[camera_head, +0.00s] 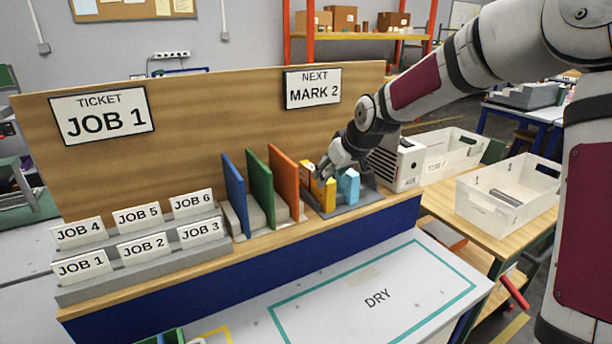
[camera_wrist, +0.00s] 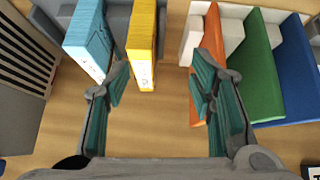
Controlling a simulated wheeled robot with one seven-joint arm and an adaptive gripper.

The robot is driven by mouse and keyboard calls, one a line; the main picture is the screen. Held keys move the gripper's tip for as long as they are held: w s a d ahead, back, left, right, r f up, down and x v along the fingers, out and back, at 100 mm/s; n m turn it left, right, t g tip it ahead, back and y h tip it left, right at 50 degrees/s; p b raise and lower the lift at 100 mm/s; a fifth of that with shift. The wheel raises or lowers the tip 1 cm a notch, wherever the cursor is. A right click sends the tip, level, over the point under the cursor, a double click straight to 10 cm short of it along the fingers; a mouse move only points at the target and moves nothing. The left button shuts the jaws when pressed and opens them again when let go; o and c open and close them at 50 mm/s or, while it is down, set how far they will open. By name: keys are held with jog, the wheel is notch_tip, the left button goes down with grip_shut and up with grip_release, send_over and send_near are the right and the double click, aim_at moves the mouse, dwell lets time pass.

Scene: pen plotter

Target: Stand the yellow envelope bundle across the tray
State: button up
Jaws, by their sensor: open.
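The yellow envelope bundle (camera_head: 328,196) stands upright on the grey tray (camera_head: 366,206) in the head view, partly hidden by my gripper (camera_head: 321,174). The bundle also shows at the upper middle of the wrist view (camera_wrist: 141,48). A light blue bundle (camera_head: 349,186) stands beside it and also shows in the wrist view (camera_wrist: 87,40). My gripper in the wrist view (camera_wrist: 160,72) is open. The yellow bundle's near end lies between the fingers, closer to the left one. The left fingertip is close to the gap between the two bundles. I cannot tell whether it touches.
Orange (camera_head: 284,180), green (camera_head: 260,185) and blue (camera_head: 235,193) dividers stand left of the tray; the orange one is near my right fingertip in the wrist view. The DRY area (camera_head: 350,310) in front is clear.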

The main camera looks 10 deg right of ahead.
jog(key=shift+t+y, duration=0.4)
jog(key=shift+t, duration=0.2)
jog(key=w+f, duration=0.1)
jog(key=w, duration=0.1)
jog(key=w+f, duration=0.1)
jog(key=w, duration=0.2)
jog(key=w+f, duration=0.2)
jog(key=w, duration=0.1)
jog(key=shift+w+a, duration=0.2)
jog(key=shift+w, duration=0.05)
jog(key=shift+d+x, duration=0.2)
jog(key=shift+x, duration=1.3)
jog(key=shift+d+x, duration=0.15)
jog(key=shift+x, duration=1.3)
grip_shut()
